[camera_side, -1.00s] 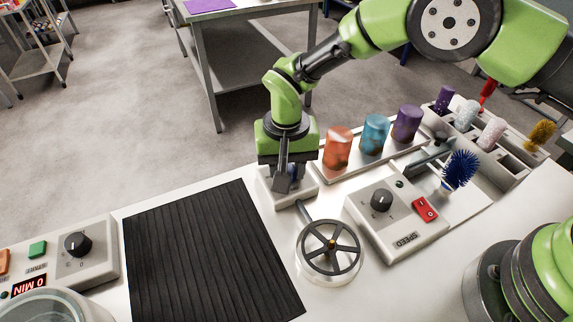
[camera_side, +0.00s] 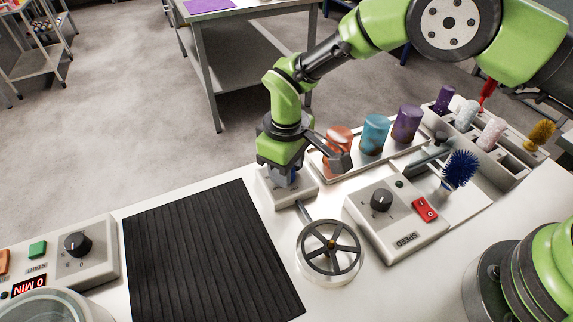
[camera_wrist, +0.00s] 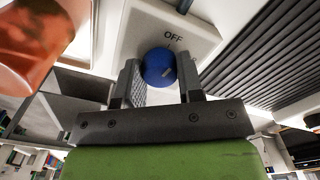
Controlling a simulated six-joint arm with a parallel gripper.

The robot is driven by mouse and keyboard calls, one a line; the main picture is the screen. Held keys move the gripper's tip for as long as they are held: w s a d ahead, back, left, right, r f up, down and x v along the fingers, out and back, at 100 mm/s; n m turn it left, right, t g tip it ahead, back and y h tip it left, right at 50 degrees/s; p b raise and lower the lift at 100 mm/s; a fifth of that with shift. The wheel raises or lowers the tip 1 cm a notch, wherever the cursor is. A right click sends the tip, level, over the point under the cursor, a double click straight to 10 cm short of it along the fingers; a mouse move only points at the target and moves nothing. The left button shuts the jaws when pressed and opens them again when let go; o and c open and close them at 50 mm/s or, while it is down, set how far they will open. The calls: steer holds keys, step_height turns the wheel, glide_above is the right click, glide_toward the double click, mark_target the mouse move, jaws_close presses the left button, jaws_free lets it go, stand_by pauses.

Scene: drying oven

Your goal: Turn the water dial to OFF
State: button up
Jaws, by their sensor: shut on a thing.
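The water dial (camera_wrist: 158,66) is a round blue knob on a white box (camera_wrist: 205,38). The word OFF is printed on the box beside the knob, with a short tick between them. My gripper (camera_wrist: 160,78) has one finger on each side of the knob and is shut on it. A small pale mark shows on the knob, but I cannot tell for sure where it points. In the side view my gripper (camera_side: 283,172) is low over the white box (camera_side: 302,192), and the knob is mostly hidden.
A tray (camera_side: 337,176) with orange, teal and purple cups stands close on the right. In front are a handwheel (camera_side: 331,245) and a speed box (camera_side: 405,240) with a black dial and red switch. A black ribbed mat (camera_side: 205,255) lies to the left.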

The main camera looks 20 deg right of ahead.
steer(key=shift+n, duration=1.1)
steer(key=o, duration=0.9)
step_height(320, 180, up, 10)
steer(key=shift+r, duration=0.1)
